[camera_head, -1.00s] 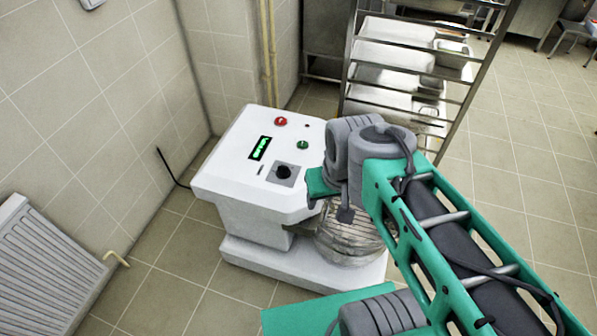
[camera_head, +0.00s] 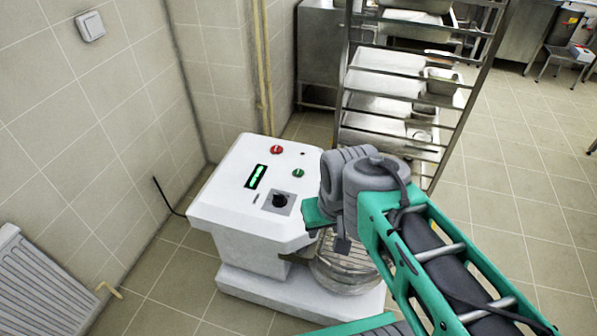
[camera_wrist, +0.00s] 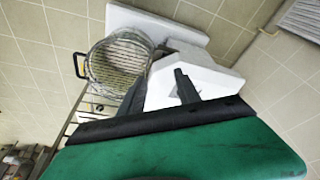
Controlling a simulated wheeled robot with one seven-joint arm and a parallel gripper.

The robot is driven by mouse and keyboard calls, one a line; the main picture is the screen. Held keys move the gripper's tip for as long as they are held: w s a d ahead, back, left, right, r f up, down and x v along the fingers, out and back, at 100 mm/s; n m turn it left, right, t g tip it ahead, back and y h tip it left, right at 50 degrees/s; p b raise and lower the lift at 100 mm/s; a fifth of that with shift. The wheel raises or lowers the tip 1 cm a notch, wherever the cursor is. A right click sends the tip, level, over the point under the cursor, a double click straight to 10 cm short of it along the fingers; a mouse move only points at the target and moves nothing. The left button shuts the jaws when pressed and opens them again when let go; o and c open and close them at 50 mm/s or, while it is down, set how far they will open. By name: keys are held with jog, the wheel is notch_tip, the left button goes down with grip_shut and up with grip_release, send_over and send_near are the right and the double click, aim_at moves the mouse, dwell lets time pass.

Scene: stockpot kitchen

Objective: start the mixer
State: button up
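The mixer (camera_head: 222,197) is a white floor machine, with a red button (camera_head: 276,149), a green button (camera_head: 298,173), a lit green display (camera_head: 257,176) and a black knob (camera_head: 280,200) on its sloping top. Its bowl under a wire guard (camera_head: 345,266) shows below, partly behind my arm; the guard also shows in the wrist view (camera_wrist: 117,66). In the wrist view, my gripper (camera_wrist: 159,82) has two dark fingers apart with nothing between them, the white mixer body beyond. In the head view my wrist is at the panel's right edge; the fingertips are mostly hidden.
A metal rack (camera_head: 400,95) with trays stands behind the mixer, right of centre. A radiator (camera_head: 42,285) is at the lower left by the tiled wall. A light switch (camera_head: 90,27) is on that wall. The tiled floor (camera_head: 520,215) at right is clear.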

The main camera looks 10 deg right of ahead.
grip_shut()
dwell(1.3)
